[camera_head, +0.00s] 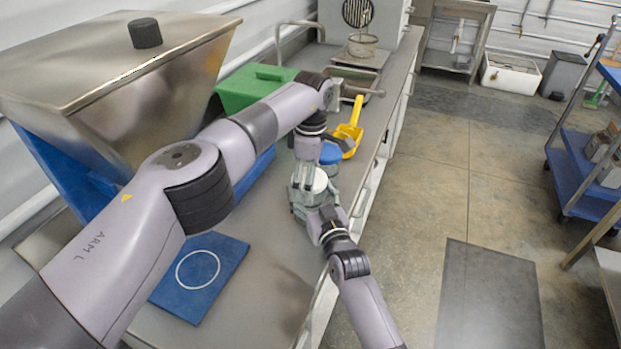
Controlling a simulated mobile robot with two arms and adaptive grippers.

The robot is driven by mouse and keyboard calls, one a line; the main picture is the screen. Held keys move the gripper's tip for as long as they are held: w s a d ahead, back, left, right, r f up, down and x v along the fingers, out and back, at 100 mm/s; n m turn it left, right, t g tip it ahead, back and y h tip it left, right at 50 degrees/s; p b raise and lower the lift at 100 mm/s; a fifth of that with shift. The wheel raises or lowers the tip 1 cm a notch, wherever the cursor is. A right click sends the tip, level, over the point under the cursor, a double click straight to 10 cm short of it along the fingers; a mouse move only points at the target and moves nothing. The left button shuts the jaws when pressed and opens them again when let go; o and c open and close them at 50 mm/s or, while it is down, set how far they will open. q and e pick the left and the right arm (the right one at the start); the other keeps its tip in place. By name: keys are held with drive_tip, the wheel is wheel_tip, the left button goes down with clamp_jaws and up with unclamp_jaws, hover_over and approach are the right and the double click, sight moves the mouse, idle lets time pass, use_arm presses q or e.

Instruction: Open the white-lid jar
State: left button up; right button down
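The white-lid jar (314,183) stands on the steel counter near its right edge, its white lid partly showing between the gripper parts. My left gripper (309,180) reaches down from above, with its grey fingers at the lid. My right gripper (309,206) comes from the front right, low at the jar's body. Both grippers overlap the jar and each other in this view, so I cannot tell whether either is closed on it. Most of the jar's body is hidden.
A blue-lidded jar (330,154) stands just behind. A yellow scoop (349,131) lies beyond it. A green-lidded bin (254,86) and the steel hopper (120,75) are to the left. A blue mat (222,262) with a white ring lies in front, its ring empty.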

use_arm(q)
drive_tip(key=shift+d+r, duration=0.15)
drive_tip(key=shift+r, duration=1.05)
drive_tip(key=shift+d+r, duration=0.1)
drive_tip(key=shift+r, duration=1.05)
use_arm(e)
drive_tip(key=shift+f, duration=0.15)
drive_tip(key=shift+c, duration=1.1)
unclamp_jaws()
drive_tip(key=shift+a, duration=0.1)
drive_tip(key=shift+s, duration=0.15)
